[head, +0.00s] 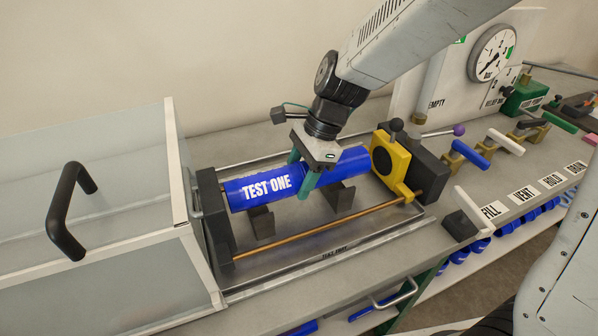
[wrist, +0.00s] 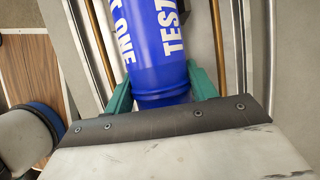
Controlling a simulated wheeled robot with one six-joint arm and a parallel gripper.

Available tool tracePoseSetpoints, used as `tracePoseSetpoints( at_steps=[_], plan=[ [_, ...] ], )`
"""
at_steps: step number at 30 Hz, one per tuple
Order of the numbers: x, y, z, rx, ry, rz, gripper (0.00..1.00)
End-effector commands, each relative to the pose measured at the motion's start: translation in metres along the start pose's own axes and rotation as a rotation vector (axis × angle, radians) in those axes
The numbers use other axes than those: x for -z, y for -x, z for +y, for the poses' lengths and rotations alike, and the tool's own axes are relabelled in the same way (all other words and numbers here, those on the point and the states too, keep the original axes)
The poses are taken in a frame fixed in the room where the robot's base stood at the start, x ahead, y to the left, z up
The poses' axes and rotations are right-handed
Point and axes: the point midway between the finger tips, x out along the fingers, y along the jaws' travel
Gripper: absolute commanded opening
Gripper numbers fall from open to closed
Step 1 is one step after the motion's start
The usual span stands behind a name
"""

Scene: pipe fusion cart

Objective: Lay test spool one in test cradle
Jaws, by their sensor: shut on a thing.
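The blue test spool one (head: 265,187), marked TEST ONE, lies level along the test cradle, between the dark end block (head: 215,218) at left and the yellow clamp plate (head: 394,163) at right. Two dark cradle supports (head: 261,222) show below it; I cannot tell whether it touches them. My gripper (head: 307,178) points down and is shut on the spool near its middle, with green fingers on either side. In the wrist view, the fingers (wrist: 162,90) straddle the blue spool (wrist: 160,45). The spool's underside is hidden.
A clear guard box with a black handle (head: 68,210) stands at left of the cradle. A copper-coloured rod (head: 320,228) runs along the cradle's front. At right are coloured valve levers (head: 470,153) and a pressure gauge (head: 492,53). More blue pieces lie on the shelf below.

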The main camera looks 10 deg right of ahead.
Motion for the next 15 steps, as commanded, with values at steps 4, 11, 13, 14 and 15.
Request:
tracePoseSetpoints(
  at_steps=[4, 11, 13, 14, 15],
  plan=[
    [0.002, -0.003, 0.000, 0.001, -0.001, 0.000, 0.23],
    [0.004, -0.009, 0.000, 0.000, 0.000, 0.000, 0.23],
    [0.004, -0.011, 0.000, -0.001, 0.000, 0.000, 0.23],
    [0.005, -0.011, 0.000, -0.001, 0.000, 0.000, 0.23],
    [0.005, -0.012, 0.000, -0.001, 0.000, 0.000, 0.23]
  ],
)
